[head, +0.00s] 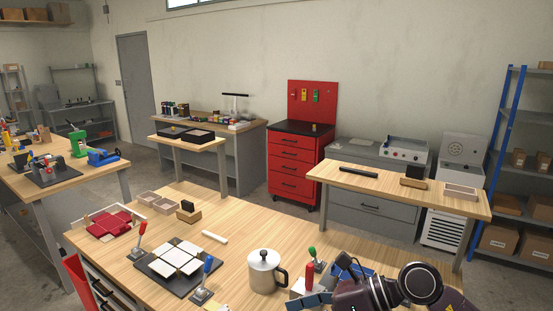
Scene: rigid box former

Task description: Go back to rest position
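My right arm (400,285) comes in at the bottom right, over the near right part of the wooden table (235,215). Its dark wrist points left. Its gripper end (318,299) is at the bottom edge, among small parts beside the metal pot. The fingers are too cut off and cluttered to show whether they are open or shut. My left arm and gripper are not in view.
On the table are a black fixture (166,275) with white tiles, a red box blank (110,223), a metal pot (265,272), a blue-knobbed lever (204,282) and a white roll (214,237). The table's far right part is clear. A red tool cabinet (296,160) stands behind.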

